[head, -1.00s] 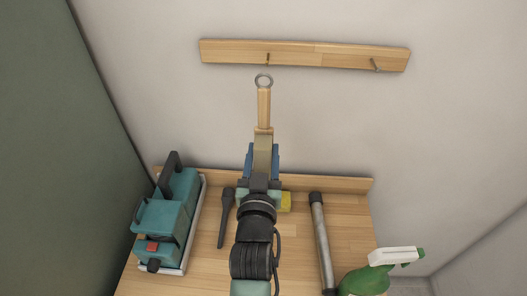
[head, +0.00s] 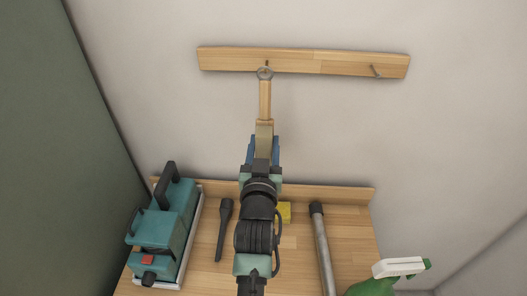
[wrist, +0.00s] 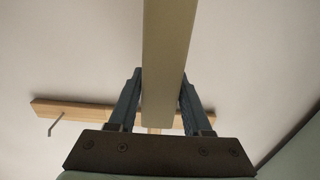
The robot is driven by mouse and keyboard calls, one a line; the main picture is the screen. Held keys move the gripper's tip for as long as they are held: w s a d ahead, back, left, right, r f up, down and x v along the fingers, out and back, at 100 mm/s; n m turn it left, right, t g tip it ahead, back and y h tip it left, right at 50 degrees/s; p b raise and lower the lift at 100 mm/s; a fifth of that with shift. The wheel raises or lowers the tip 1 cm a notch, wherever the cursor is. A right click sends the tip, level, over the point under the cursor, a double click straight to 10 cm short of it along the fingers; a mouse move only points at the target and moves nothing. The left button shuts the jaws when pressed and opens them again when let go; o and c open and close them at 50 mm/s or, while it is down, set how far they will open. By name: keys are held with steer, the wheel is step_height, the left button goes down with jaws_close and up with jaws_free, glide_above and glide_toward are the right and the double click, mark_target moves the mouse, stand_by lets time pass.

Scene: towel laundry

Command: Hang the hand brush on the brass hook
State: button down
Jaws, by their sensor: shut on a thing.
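The hand brush (head: 265,100) is upright, with its wooden handle and metal ring (head: 265,73) at the top. My gripper (head: 263,143) is shut on its lower, broader part, which also shows between the two fingers in the wrist view (wrist: 165,60). The brass-brown hook (head: 267,63) is the left one on the wooden wall board (head: 320,62). The ring overlaps the hook's lower end in the head view. I cannot tell whether the ring is around the hook or only in front of it.
A second, greyer hook (head: 377,71) is at the board's right. On the wooden shelf (head: 345,225) below are a teal machine (head: 165,220), a black tapered tool (head: 224,228), a yellow block (head: 284,212) and a metal tube (head: 322,250). A green spray bottle (head: 375,287) stands front right.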

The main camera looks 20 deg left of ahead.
steer(key=shift+w+a+f+b, duration=0.1)
steer(key=shift+w+a+b, duration=0.15)
steer(key=shift+w+b, duration=0.6)
steer(key=shift+w+a+f+b, duration=0.1)
steer(key=shift+w+f+b, duration=0.3)
steer(key=shift+w+b, duration=0.3)
steer(key=shift+c, duration=1.3)
jaws_free()
steer(key=shift+f, duration=0.1)
